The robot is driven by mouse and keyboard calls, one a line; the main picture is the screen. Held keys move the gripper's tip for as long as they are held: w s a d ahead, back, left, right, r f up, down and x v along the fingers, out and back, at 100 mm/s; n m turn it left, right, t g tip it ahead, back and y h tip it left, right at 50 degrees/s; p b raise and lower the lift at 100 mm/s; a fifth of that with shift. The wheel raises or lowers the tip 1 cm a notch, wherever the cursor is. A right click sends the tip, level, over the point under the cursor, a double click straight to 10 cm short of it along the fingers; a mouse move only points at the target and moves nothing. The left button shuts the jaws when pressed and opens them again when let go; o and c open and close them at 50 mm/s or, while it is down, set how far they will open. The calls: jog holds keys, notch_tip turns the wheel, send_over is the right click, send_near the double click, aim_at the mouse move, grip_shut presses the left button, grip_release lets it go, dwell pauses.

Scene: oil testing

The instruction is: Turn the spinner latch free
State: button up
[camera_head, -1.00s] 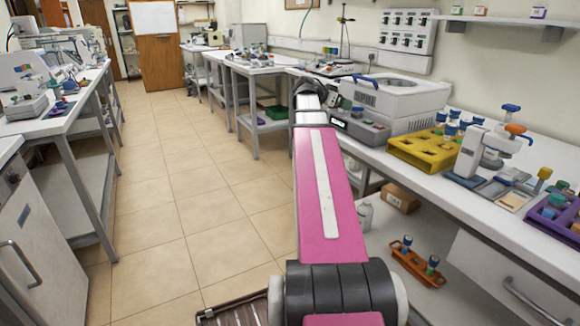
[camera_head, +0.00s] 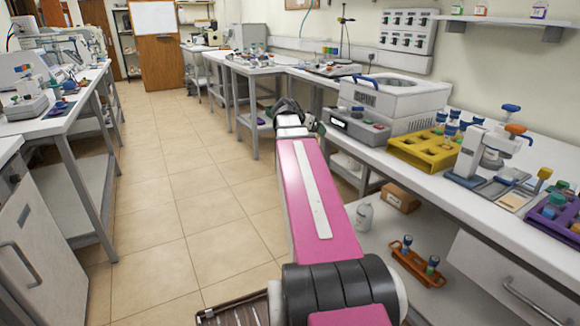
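The spinner appears to be the grey-and-white machine (camera_head: 395,97) with a round lid top, standing on the right bench. A blue handle (camera_head: 366,82) curves at its lid's left edge. I cannot tell which small part is the latch. My pink arm reaches away from the camera, and my gripper (camera_head: 290,108) is at its far end, left of the spinner and apart from it in the picture. The gripper is small and partly hidden by the wrist, so its fingers are unclear.
A yellow rack (camera_head: 425,150) with blue-capped vials and a white microscope-like device (camera_head: 485,150) stand right of the spinner. A white bottle (camera_head: 364,217), cardboard box (camera_head: 400,197) and orange rack (camera_head: 418,262) are on the lower shelf. The tiled floor at left is clear.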

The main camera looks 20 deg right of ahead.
jog(key=s+a+f+n+y, duration=0.1)
jog(key=a+f+n+y, duration=0.2)
jog(key=a+f, duration=0.7)
notch_tip(320, 180, down, 3)
jog(key=shift+a+n+y, duration=0.2)
jog(key=shift+n+y, duration=0.2)
jog(key=shift+n, duration=0.5)
jog(key=shift+d, duration=0.1)
jog(key=c, duration=0.4)
jog(key=w+d+r+m+g+h, duration=0.1)
jog(key=d+r+m, duration=0.1)
jog(key=d+r, duration=0.1)
jog(key=w+d+r+m+g+h, duration=0.1)
jog(key=w+d+r+m, duration=0.1)
jog(key=d+r, duration=0.2)
jog(key=w+d+r+m+h, duration=0.1)
jog(key=w+d+r+m, duration=0.1)
jog(key=d+r, duration=0.1)
jog(key=shift+d+r+g, duration=0.4)
jog(key=shift+d, duration=0.25)
jog(key=shift+c, duration=1.4)
jog(key=m+g+h, duration=0.2)
jog(key=m+g, duration=0.3)
jog(key=m, duration=0.4)
send_near(358, 109)
jog(key=shift+h, duration=0.3)
jog(key=x, duration=0.9)
jog(key=shift+w+d+r, duration=0.15)
jog(key=shift+w+d, duration=0.05)
jog(key=shift+d, duration=0.05)
